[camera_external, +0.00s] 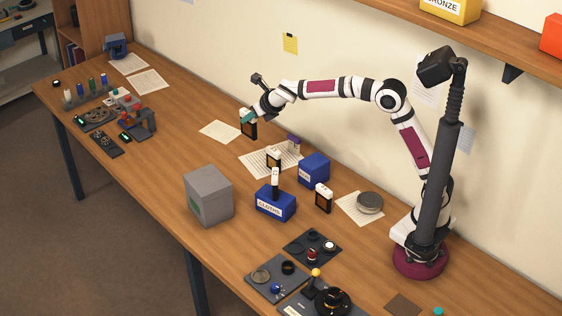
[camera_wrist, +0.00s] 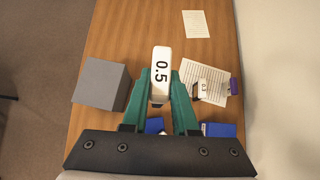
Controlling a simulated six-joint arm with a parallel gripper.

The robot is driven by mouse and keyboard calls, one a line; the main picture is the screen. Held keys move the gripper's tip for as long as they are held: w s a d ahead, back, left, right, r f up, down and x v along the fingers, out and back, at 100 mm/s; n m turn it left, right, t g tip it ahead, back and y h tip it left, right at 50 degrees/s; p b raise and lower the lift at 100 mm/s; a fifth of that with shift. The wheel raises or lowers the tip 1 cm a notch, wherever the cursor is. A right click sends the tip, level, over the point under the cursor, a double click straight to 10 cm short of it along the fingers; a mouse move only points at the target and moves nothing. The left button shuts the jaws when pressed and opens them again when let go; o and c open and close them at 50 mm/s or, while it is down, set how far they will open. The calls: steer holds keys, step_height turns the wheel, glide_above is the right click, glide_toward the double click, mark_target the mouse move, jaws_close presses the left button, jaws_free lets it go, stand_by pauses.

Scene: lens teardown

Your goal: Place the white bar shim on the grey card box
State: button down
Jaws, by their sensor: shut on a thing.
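My gripper (camera_external: 247,119) is raised above the table at the end of the outstretched arm. In the wrist view my gripper (camera_wrist: 161,92) has its green fingers closed on a white bar shim (camera_wrist: 161,72) marked 0.5. In the external view the held shim (camera_external: 250,128) shows a dark face, partly covered by the fingers. The grey card box (camera_external: 208,195) stands on the table nearer the front edge, apart from the gripper. In the wrist view the grey box (camera_wrist: 101,84) is left of the shim. Its top is bare.
Similar white-topped pieces stand nearby: one on paper (camera_external: 274,158), one (camera_external: 323,197) beside the blue boxes, and one above the CLOTHS box (camera_external: 275,204). Another blue box (camera_external: 314,169) stands behind. Dark trays (camera_external: 277,277) lie at the front. The table left of the grey box is clear.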

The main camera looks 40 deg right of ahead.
steer(key=a+f, duration=0.3)
steer(key=a, duration=0.1)
steer(key=a+f, duration=0.7)
steer(key=a, duration=0.1)
steer(key=shift+w+f, duration=0.15)
steer(key=shift+f, duration=0.1)
steer(key=shift+f, duration=0.1)
steer(key=c, duration=0.7)
jaws_free()
